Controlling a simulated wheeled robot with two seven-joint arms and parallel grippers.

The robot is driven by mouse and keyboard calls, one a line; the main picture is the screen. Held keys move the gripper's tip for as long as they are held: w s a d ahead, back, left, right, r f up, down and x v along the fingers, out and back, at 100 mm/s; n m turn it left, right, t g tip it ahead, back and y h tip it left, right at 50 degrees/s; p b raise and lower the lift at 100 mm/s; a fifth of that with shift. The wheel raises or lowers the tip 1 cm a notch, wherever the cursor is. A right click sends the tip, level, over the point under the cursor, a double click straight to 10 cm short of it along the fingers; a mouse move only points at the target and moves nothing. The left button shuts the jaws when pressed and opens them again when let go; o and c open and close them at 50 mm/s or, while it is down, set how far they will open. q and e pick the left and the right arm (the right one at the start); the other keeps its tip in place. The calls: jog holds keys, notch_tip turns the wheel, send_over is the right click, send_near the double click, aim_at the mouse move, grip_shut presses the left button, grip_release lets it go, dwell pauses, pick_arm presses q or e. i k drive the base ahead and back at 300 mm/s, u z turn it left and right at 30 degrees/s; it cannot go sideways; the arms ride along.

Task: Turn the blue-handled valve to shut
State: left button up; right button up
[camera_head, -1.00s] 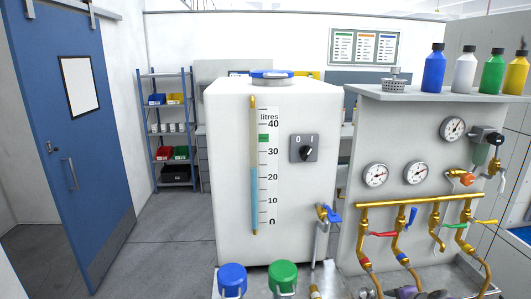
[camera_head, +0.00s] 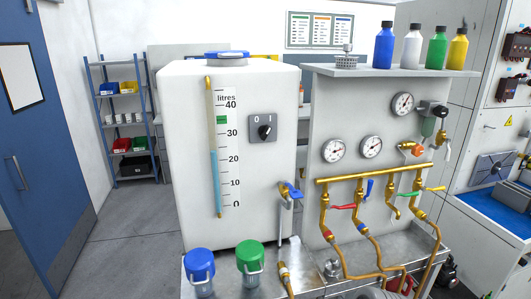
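Two blue handles show. One blue handle (camera_head: 294,192) is on a brass tap low on the right of the white tank's front, above a grey pipe. The other blue handle (camera_head: 369,188) is on a brass valve of the manifold (camera_head: 375,174) on the grey panel, and it points up and slightly right, roughly in line with its pipe. On the same manifold a red handle (camera_head: 343,207) and a green handle (camera_head: 435,190) lie about level. Neither of my grippers can be made out in this view.
The white tank (camera_head: 185,150) stands left of the grey panel (camera_head: 325,110), which carries round gauges and a shelf with several bottles. Blue-lidded (camera_head: 199,263) and green-lidded (camera_head: 250,256) jars stand on the metal tray in front. Open floor (camera_head: 125,225) lies left, before a blue door (camera_head: 50,170).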

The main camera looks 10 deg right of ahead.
aim_at(370, 183)
jog(key=z, duration=0.25)
jog(key=k, duration=0.45)
jog(key=z, duration=1.05)
jog(key=i, duration=0.85)
jog(key=u, duration=0.6)
